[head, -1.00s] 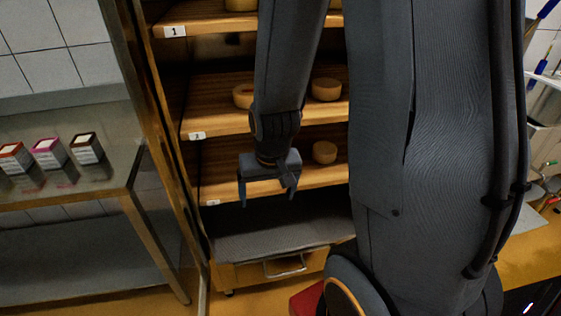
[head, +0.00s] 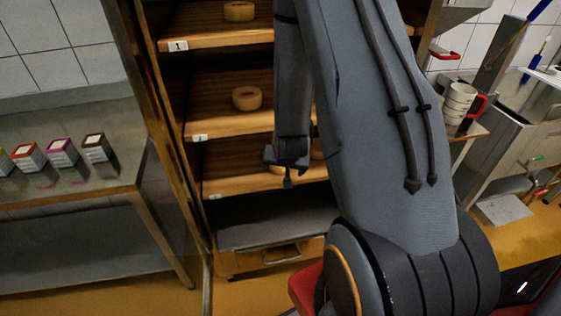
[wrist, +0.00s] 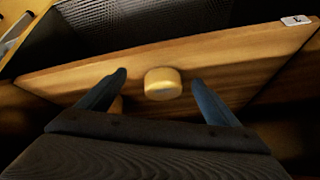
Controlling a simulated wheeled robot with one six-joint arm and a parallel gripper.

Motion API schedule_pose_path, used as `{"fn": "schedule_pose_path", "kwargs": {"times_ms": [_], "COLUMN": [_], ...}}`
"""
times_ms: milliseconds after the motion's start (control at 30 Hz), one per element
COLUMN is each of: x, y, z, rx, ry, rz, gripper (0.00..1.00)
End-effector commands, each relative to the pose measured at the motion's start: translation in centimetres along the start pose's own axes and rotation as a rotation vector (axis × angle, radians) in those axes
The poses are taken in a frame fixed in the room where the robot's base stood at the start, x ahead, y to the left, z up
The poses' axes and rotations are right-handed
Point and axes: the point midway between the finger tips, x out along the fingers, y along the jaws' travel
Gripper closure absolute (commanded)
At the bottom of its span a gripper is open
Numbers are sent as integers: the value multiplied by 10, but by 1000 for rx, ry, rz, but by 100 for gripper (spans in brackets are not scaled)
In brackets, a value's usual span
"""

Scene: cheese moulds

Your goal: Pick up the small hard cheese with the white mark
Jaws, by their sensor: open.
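A small round yellow cheese (wrist: 162,86) sits on a wooden shelf in the wrist view, ahead of and between my fingertips. A paler patch shows on its side; I cannot tell for sure that it is the white mark. My gripper (wrist: 160,79) is open and empty, one finger on each side of the cheese with gaps. A second cheese (wrist: 116,105) is mostly hidden behind the left finger. In the head view my gripper (head: 287,176) is at the third shelf and hides much of the cheeses there.
A cheese (head: 240,12) sits on the top shelf and another (head: 247,98) on the second shelf. A dark mesh surface (wrist: 150,25) and a drawer (head: 270,256) lie below the third shelf. A steel table (head: 75,200) with small boxes stands at left.

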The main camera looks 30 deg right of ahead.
Motion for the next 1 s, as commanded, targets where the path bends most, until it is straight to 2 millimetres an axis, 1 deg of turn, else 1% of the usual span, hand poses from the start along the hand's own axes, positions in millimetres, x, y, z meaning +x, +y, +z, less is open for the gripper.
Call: {"fn": "schedule_pose_path", "kwargs": {"times_ms": [33, 100, 300, 500, 600, 700, 800, 1000], "x": [2, 6, 12, 28, 43, 52, 56, 57], "y": [-1, -3, -6, -12, -12, -12, -12, -12], "z": [-6, -11, -19, -44, -41, -41, -41, -41], "rx": [0, 0, -1, -1, -1, -1, -1, -1], "ry": [0, 0, -2, 0, -3, -2, -2, -1], "rz": [0, 0, 0, -1, 0, 0, 0, 0], "gripper": [15, 15, 15, 15, 15, 15, 15, 15]}}
